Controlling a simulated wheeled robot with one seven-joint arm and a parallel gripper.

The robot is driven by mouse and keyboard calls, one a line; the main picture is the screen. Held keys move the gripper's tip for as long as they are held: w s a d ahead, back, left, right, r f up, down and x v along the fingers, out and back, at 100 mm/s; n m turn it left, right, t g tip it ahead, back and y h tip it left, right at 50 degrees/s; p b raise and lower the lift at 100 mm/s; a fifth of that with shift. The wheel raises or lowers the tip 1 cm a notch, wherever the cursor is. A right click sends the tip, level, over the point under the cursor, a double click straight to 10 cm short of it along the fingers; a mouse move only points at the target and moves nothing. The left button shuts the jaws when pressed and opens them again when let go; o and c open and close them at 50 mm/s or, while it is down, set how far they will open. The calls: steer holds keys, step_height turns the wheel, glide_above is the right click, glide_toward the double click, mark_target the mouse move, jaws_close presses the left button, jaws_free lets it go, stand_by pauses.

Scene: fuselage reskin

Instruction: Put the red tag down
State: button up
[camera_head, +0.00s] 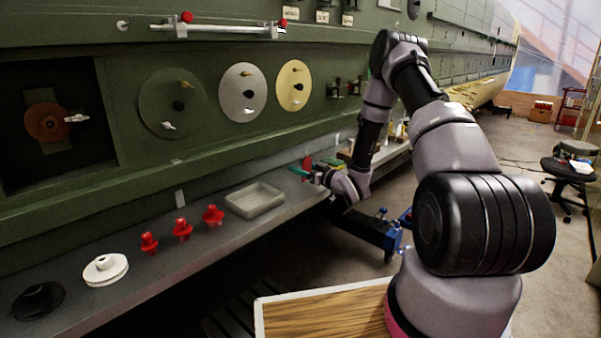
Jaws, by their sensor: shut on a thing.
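The red tag (307,162) shows as a small red piece at the tip of my gripper (308,174), over the far part of the grey shelf (215,242). My gripper is shut on the tag, which stands roughly upright. The fingers are small in this view and partly hidden by my wrist. I cannot tell whether the tag touches the shelf.
A shallow grey tray (255,200) lies on the shelf, left of my gripper. Several red knobs (182,230), a white disc (105,269) and a black disc (38,301) lie nearer. Green and yellow items (331,163) sit just beyond my gripper. The green fuselage wall (150,185) rises behind.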

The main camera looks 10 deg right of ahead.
steer(key=shift+f, duration=0.75)
steer(key=shift+f, duration=0.1)
steer(key=o, duration=1.3)
